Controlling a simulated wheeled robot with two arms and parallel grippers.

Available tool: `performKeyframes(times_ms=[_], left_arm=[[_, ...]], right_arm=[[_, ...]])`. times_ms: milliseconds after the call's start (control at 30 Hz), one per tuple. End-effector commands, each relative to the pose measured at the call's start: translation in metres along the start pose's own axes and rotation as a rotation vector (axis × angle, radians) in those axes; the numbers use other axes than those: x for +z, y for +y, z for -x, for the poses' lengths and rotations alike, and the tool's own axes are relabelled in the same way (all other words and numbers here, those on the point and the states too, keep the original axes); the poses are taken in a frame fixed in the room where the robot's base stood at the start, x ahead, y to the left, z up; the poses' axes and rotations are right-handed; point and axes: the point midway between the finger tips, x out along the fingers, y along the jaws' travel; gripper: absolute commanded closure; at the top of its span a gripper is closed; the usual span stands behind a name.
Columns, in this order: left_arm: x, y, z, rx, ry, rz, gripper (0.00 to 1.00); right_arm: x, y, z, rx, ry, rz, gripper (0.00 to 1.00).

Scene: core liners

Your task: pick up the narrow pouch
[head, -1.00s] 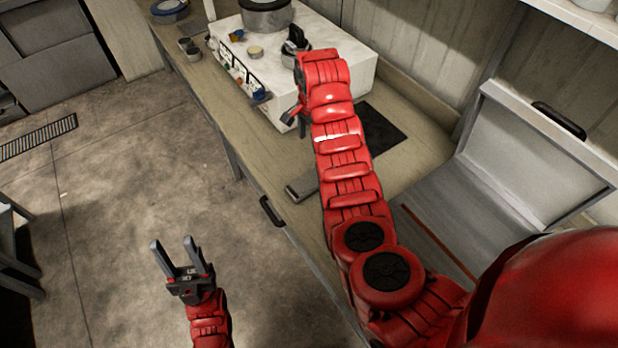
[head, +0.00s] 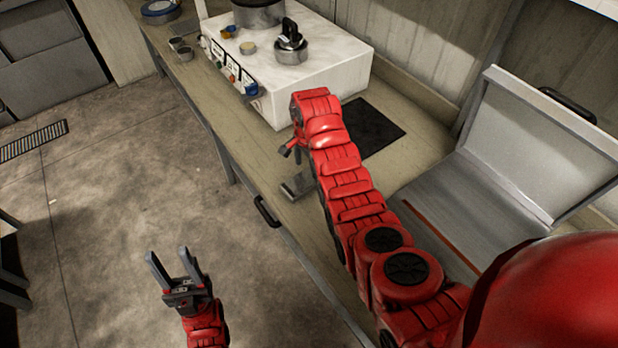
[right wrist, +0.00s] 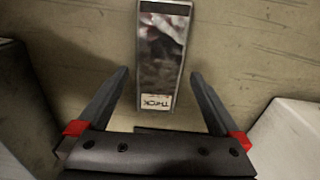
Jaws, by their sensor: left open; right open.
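The narrow pouch (right wrist: 160,50) lies on the wooden counter in the right wrist view. It is long and thin, with a dark reddish picture and a pale label reading "THICK" at its near end. My right gripper (right wrist: 160,75) is open, its two fingers on either side of the pouch's lower part, apart from it in the picture. Contact and height cannot be told. In the head view a small grey flat thing (head: 297,187) on the counter, below the right gripper, may be the pouch. My left gripper (head: 167,252) is open and empty over the floor.
A white box-like unit (head: 325,75) with knobs and pots stands on the counter (head: 250,150) beyond my right arm. A dark mat (head: 370,128) lies beside it. An open grey case or lidded box (head: 530,150) is at the right. A drawer handle (head: 267,211) shows on the counter front.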

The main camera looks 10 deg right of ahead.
Motion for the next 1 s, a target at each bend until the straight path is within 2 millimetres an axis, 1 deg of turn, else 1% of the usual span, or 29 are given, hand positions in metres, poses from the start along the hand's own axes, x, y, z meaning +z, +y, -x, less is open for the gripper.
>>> performKeyframes(times_ms=[33, 133, 233, 400, 700, 733, 767, 800, 867, 1000], left_arm=[[-0.002, -0.001, -0.011, 0.0, 0.001, 0.0, 0.5], [-0.003, -0.001, -0.019, 0.0, 0.0, 0.0, 0.5], [-0.003, -0.001, -0.018, 0.0, 0.001, 0.0, 0.5], [-0.004, -0.001, -0.02, 0.0, 0.0, 0.0, 0.5], [-0.004, -0.001, -0.02, 0.0, 0.0, 0.0, 0.5], [-0.004, -0.001, -0.02, 0.0, 0.0, 0.0, 0.5], [-0.004, -0.001, -0.02, 0.0, 0.001, 0.0, 0.5], [-0.003, -0.001, -0.02, 0.0, 0.0, 0.0, 0.5], [-0.004, -0.001, -0.02, 0.0, 0.0, 0.0, 0.5], [-0.004, -0.001, -0.02, 0.0, 0.001, 0.0, 0.5]], right_arm=[[-0.001, 0.002, -0.001, 0.004, -0.002, -0.001, 0.0], [-0.003, 0.003, -0.013, 0.005, -0.002, 0.0, 0.0], [-0.003, 0.002, -0.026, 0.002, -0.001, 0.0, 0.0], [-0.003, 0.002, -0.037, 0.002, 0.0, 0.001, 0.0], [-0.003, 0.002, -0.04, 0.0, 0.0, 0.0, 0.0], [-0.003, 0.002, -0.04, 0.0, 0.0, 0.0, 0.02], [-0.003, 0.002, -0.04, 0.0, 0.0, 0.0, 0.07], [-0.003, 0.002, -0.04, 0.0, 0.0, 0.0, 0.14], [-0.003, 0.002, -0.04, 0.0, 0.0, 0.0, 0.25], [-0.003, 0.002, -0.039, -0.001, 0.0, 0.0, 0.5]])
